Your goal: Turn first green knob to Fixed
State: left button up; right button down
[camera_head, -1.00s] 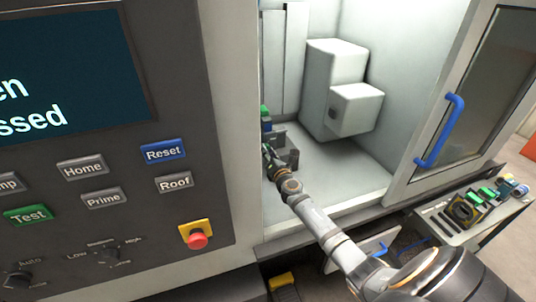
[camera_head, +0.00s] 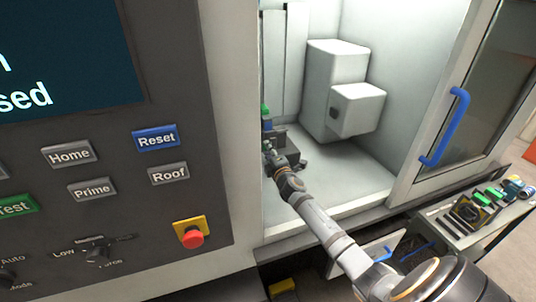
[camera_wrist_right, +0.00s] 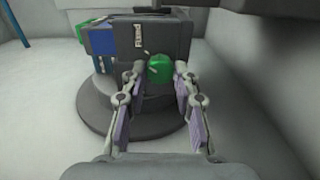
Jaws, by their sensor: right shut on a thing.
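A green knob (camera_wrist_right: 160,68) sits on the face of a dark block-shaped fixture (camera_wrist_right: 178,42) in the right wrist view. A small white mark and a light label (camera_wrist_right: 138,37) lie just above the knob; the label is too small to read surely. My right gripper (camera_wrist_right: 159,72) has one finger on each side of the knob and is shut on it. In the head view my right gripper (camera_head: 269,153) reaches into the machine at the fixture (camera_head: 285,142), and its arm hides the gripped knob. My left gripper is not in view.
The fixture stands on a round dark base (camera_wrist_right: 100,110). A white boxy unit (camera_head: 345,90) hangs close to its right in the machine. The control panel (camera_head: 110,210) fills the left. The door with a blue handle (camera_head: 445,128) is at the right, beside a side table (camera_head: 475,233).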

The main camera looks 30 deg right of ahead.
jog(key=shift+f+m+b, duration=0.1)
jog(key=shift+m+b, duration=0.35)
jog(key=shift+m, duration=0.65)
jog(key=c, duration=1)
grip_release()
jog(key=v, duration=1.2)
